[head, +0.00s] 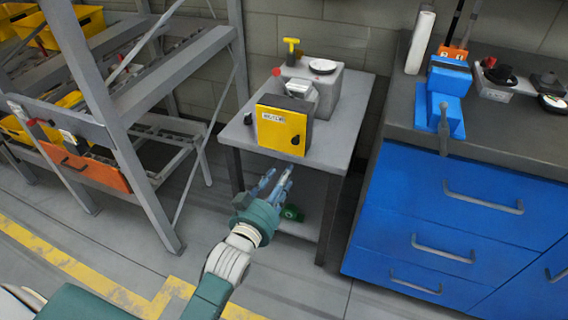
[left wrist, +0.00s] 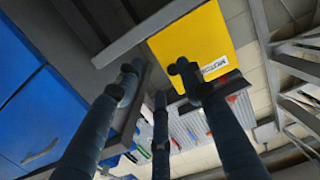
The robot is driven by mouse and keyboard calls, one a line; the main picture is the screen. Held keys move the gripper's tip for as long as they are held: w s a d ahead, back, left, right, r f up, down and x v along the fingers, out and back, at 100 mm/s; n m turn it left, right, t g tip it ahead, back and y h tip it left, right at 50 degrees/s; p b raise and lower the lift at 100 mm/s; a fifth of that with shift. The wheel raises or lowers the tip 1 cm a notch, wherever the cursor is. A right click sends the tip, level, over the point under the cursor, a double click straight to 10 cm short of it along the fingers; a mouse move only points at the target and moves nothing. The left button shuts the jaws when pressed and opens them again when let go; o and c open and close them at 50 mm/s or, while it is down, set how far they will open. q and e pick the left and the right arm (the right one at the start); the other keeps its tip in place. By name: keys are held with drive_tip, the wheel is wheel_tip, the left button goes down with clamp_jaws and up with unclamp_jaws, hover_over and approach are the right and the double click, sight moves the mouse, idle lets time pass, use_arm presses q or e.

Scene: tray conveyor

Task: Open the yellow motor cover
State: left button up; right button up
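The yellow motor cover (head: 275,130) stands upright on the front of a dark housing on a small grey table, and looks shut. It has a white label and a black knob (head: 296,140) near its lower right. The cover also shows in the left wrist view (left wrist: 213,35), beyond the fingers. My left gripper (head: 278,178) is below and in front of the cover, near the table's front edge, apart from the cover. Its fingers are spread with nothing between them, as the left wrist view (left wrist: 158,80) shows. My right gripper is not in view.
The grey table (head: 335,145) carries a grey machine (head: 325,90) with a yellow T-handle (head: 291,46) and a red button. A blue drawer cabinet (head: 455,210) with a blue vise (head: 447,95) stands right. A grey rack (head: 170,70) with yellow bins stands left.

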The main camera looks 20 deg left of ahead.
sight(295, 141)
use_arm(q)
drive_tip(key=shift+t, duration=0.5)
drive_tip(key=w+r, duration=0.1)
drive_tip(key=w, duration=0.2)
drive_tip(key=w+r+b, duration=0.1)
drive_tip(key=w, duration=0.2)
drive_tip(key=w+r, duration=0.1)
drive_tip(key=w, duration=0.2)
drive_tip(key=shift+w+r, duration=0.25)
drive_tip(key=shift+w, duration=0.6)
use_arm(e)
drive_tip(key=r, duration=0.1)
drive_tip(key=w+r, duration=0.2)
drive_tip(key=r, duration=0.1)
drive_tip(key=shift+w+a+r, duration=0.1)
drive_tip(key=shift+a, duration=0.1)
use_arm(q)
clamp_jaws()
